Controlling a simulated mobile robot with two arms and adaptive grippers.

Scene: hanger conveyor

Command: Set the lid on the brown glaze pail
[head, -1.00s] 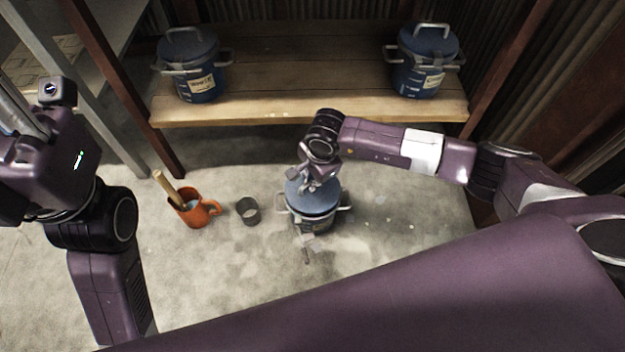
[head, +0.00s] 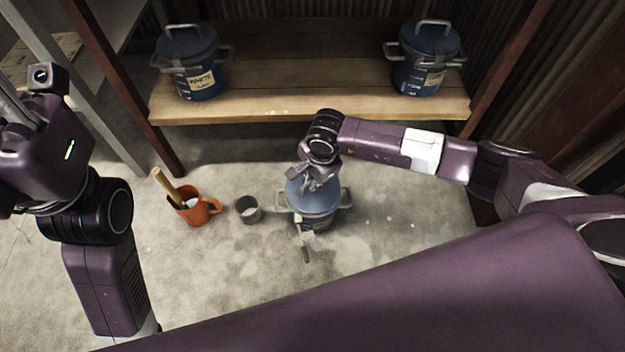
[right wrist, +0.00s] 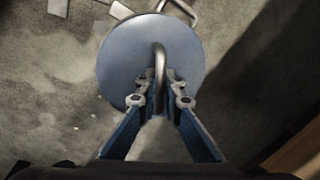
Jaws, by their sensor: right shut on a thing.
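My right gripper (head: 314,180) is shut on the handle (right wrist: 160,68) of a round blue-grey lid (head: 312,197). The right wrist view shows the lid (right wrist: 125,58) as a full disc under the fingers (right wrist: 160,92). A blue pail (head: 316,223) stands upright on the grey surface directly below the lid, which hides its opening. One side handle of the pail (right wrist: 178,8) shows past the lid's edge. I cannot tell whether the lid touches the rim, and the pail's label is unreadable. My left arm is at the left; its fingers are not visible.
An orange mug (head: 196,208) holding a wooden-handled tool and a small grey cup (head: 248,209) stand left of the pail. Two lidded blue pails (head: 195,65) (head: 425,60) stand on the wooden shelf (head: 310,107) behind. The surface right of the pail is mostly clear.

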